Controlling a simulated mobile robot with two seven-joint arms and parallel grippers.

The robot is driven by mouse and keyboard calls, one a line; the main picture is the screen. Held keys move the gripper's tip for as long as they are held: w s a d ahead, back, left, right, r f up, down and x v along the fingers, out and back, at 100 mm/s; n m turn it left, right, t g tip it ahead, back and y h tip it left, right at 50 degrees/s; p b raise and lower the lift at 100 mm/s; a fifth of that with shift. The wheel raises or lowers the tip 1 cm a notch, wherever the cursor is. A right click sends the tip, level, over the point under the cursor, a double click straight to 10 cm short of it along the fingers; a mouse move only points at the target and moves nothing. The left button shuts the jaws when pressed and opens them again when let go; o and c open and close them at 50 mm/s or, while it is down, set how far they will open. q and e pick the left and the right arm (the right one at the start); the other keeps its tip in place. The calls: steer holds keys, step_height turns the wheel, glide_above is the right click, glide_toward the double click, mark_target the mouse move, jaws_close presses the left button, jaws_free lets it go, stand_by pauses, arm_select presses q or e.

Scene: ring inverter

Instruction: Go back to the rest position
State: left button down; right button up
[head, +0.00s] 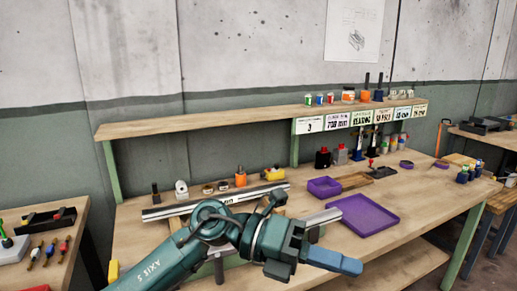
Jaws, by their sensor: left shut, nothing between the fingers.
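My left arm comes in from the lower left, and its gripper (345,265) is over the front part of the workbench (400,225). The blue fingers are together and point right, with nothing seen between them. The gripper is left of and in front of the flat purple tray (364,217), apart from it in the picture. My arm hides part of a long metal bar (170,211) and the bench front. My right gripper is not in view.
A smaller purple bin (323,187) and a wooden tray (382,172) stand behind the flat tray. A shelf (220,121) with small bottles runs above the bench. A side table (70,232) with tools is at the left. The bench's right front is clear.

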arm_select(q)
steer(key=w+a+f+n+t+y+p, duration=0.1)
steer(key=w+a+f+n+t, duration=0.2)
steer(key=n+t, duration=0.6)
steer(key=w+a+f+n+t, duration=0.2)
steer(key=a+f+n+t, duration=0.35)
steer(key=n, duration=0.65)
steer(key=w+a+f+n+t+y+p, duration=0.1)
steer(key=w+a+f+n+t, duration=0.1)
steer(key=a+n+t, duration=0.55)
steer(key=s+a+f+n+g+y, duration=0.2)
steer(key=s+f+n, duration=0.3)
steer(key=f, duration=0.3)
steer(key=s+a+f+n+g+y, duration=0.1)
steer(key=s+a+f+n+y, duration=0.3)
steer(key=f, duration=0.4)
steer(key=s+a+f+n+g+y, duration=0.2)
steer(key=s+a+f+n+y, duration=0.1)
steer(key=f, duration=0.5)
steer(key=s+n+y, duration=0.1)
steer(key=s+n, duration=0.1)
steer(key=shift+s+a+n+g, duration=0.2)
steer(key=shift+s+n+g, duration=0.1)
steer(key=shift+s+n, duration=0.1)
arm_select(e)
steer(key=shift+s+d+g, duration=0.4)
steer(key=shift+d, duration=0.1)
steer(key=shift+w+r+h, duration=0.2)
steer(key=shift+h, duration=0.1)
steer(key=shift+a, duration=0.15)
